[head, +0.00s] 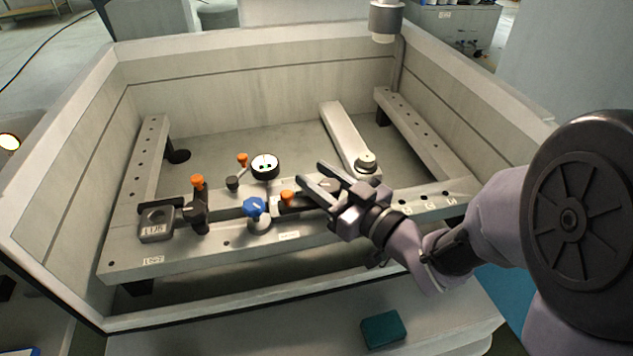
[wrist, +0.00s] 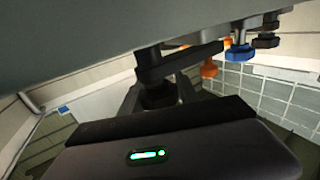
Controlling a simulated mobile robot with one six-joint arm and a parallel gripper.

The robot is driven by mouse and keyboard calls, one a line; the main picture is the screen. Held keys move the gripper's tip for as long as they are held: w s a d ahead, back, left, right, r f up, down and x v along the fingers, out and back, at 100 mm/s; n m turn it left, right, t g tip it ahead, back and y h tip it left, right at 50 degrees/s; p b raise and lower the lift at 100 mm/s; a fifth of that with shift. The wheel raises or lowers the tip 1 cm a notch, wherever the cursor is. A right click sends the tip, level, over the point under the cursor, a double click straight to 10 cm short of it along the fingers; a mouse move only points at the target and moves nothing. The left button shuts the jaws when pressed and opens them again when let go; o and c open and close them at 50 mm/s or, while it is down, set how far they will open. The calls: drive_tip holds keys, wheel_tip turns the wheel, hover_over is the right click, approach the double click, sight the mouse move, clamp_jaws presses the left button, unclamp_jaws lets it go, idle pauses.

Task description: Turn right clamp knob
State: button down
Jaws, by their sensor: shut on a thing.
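The right clamp's orange knob (head: 288,197) sits low on the front bar, just right of a blue knob (head: 255,207). My gripper (head: 312,176) reaches in from the right with its fingers right at this clamp. It is shut on the clamp knob, though the contact itself is hard to make out. In the wrist view, an orange knob (wrist: 208,68) shows close to the dark fingers, with the blue knob (wrist: 240,52) beyond it. The left clamp (head: 199,214) stands upright with an orange top (head: 197,181), beside a grey block (head: 156,226). My fingers hide part of the right clamp.
A dial gauge (head: 265,166) stands close left of my gripper. A pale arm (head: 345,140) with a round fitting lies behind it. Tank walls (head: 60,190) surround the bars, and a nozzle (head: 385,20) hangs at the back. A teal block (head: 383,329) lies on the front ledge.

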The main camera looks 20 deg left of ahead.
drive_tip(key=m+t+h, duration=0.1)
drive_tip(key=t+h, duration=0.1)
drive_tip(key=m+t+h, duration=0.4)
drive_tip(key=shift+w+d+f, duration=0.1)
drive_tip(key=shift+w+d, duration=0.25)
drive_tip(key=m+t+h, duration=0.1)
drive_tip(key=m+h, duration=0.1)
drive_tip(key=d+m+t+h, duration=0.1)
drive_tip(key=h, duration=0.2)
drive_tip(key=m+t+h, duration=0.1)
drive_tip(key=m+h, duration=0.1)
drive_tip(key=shift+w+d+m+h, duration=0.2)
drive_tip(key=shift+w+m+h, duration=0.1)
drive_tip(key=shift+w, duration=0.05)
drive_tip(key=c, duration=1.2)
unclamp_jaws()
drive_tip(key=shift+d, duration=0.1)
drive_tip(key=shift+o, duration=0.2)
